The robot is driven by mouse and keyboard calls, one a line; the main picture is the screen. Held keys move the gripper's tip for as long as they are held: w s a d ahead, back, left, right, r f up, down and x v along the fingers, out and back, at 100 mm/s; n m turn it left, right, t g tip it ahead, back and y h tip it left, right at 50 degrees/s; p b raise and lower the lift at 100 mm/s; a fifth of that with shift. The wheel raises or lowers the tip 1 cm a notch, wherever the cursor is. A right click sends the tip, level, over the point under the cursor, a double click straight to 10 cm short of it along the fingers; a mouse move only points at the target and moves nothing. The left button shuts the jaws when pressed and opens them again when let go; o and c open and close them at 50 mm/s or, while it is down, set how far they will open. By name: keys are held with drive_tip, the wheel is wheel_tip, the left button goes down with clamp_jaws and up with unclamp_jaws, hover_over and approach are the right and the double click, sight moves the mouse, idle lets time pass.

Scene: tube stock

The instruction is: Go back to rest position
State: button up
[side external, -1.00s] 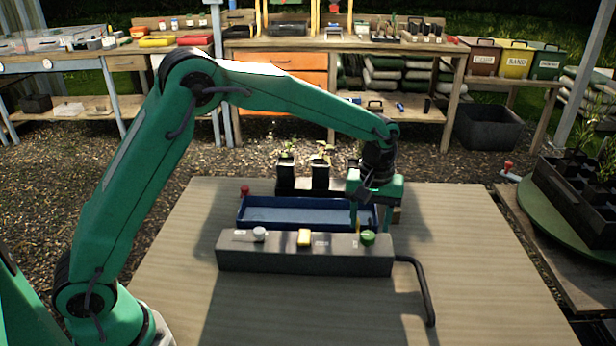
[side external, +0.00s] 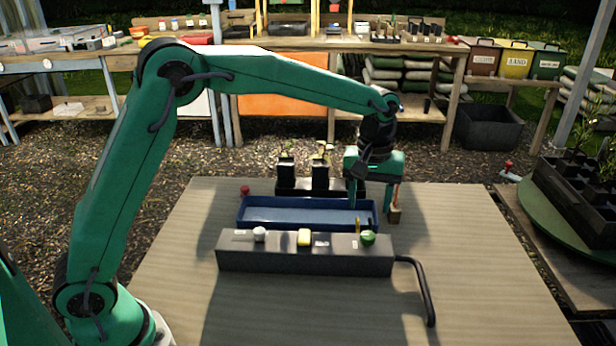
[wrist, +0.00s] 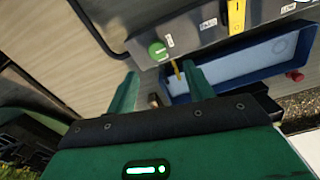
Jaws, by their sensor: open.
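My gripper (side external: 373,203) is green, open and empty. It hangs above the right end of the blue tray (side external: 290,228), near a small brown block (side external: 395,216). In the wrist view, my two green fingers (wrist: 158,86) stand apart with nothing between them that they touch. The grey control box (side external: 305,258) lies in front of the tray. It carries a white knob (side external: 259,234), a yellow switch (side external: 304,237) and a green knob (side external: 368,238). A thin yellow piece (side external: 358,226) stands at the tray's right end.
Black plant pots in a holder (side external: 307,186) stand behind the tray. A small red knob (side external: 245,191) is at its left. A black cable (side external: 424,295) runs from the box. The wooden table (side external: 470,240) is clear on the right. A dark seedling tray (side external: 578,195) stands beyond its right edge.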

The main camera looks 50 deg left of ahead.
drive_tip(key=s+a+r+m+t, duration=0.1)
drive_tip(key=s+a+r+m, duration=0.1)
drive_tip(key=s+a+r, duration=0.4)
drive_tip(key=s+a+r+m+t, duration=0.1)
drive_tip(key=s+a+m+t, duration=0.1)
drive_tip(key=s, duration=0.9)
drive_tip(key=s+a+m+t, duration=0.2)
drive_tip(key=s+a, duration=0.2)
drive_tip(key=s, duration=0.7)
drive_tip(key=shift+a+r+m, duration=0.15)
drive_tip(key=shift+r+m, duration=0.2)
drive_tip(key=shift+m, duration=0.05)
